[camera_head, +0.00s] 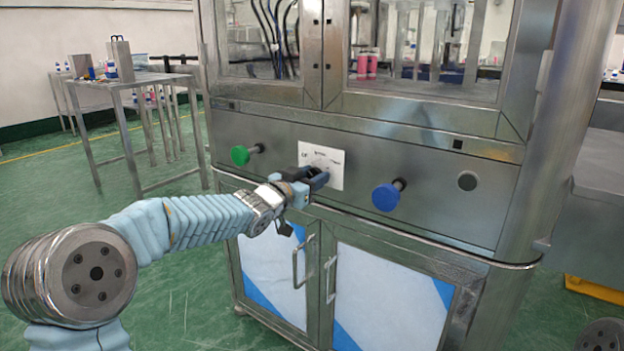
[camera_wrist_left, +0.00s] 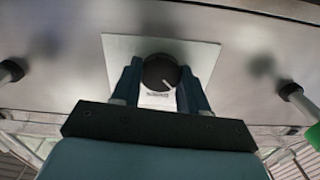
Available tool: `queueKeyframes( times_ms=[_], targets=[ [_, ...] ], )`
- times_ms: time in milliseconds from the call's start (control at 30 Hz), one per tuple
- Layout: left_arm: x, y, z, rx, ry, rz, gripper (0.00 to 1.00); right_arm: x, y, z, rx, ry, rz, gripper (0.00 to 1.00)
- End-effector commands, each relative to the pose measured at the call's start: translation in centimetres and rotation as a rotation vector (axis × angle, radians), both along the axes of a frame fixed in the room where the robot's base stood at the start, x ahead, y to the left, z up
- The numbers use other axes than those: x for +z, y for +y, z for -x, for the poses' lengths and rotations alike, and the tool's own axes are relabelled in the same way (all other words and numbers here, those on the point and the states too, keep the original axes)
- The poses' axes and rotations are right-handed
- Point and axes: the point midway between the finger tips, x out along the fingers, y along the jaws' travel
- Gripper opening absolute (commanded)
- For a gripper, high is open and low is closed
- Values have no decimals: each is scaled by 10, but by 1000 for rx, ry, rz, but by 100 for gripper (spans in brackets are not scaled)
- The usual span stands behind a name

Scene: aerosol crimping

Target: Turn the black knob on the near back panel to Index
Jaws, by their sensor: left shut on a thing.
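The black knob (camera_wrist_left: 160,72) sits on a white label plate (camera_wrist_left: 112,52) on the steel panel. In the wrist view, its white pointer line slants to the lower right; the small print beside it is unreadable. My left gripper (camera_wrist_left: 162,78) has its two blue fingers on either side of the knob and is shut on it. In the head view my left gripper (camera_head: 318,176) reaches the label plate (camera_head: 334,160) and covers most of the knob. The left part of the plate's print seems to begin "OF"; the rest is too small to read. My right gripper is not in view.
A green button (camera_head: 240,155) sticks out left of the plate and a blue button (camera_head: 386,197) right of it. Cabinet doors with handles (camera_head: 329,278) are below. A steel table (camera_head: 130,80) stands back left.

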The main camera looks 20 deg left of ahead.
Motion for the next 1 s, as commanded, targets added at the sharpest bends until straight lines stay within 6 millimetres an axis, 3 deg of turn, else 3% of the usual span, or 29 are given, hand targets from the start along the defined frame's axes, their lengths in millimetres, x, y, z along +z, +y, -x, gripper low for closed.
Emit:
queueKeyframes(
  times_ms=[500,1000],
  targets=[
    [-4,-1,1,0,-142,-389,13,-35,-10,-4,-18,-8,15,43],
    [-3,-2,1,0,-252,-698,13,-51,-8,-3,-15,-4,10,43]
  ],
)
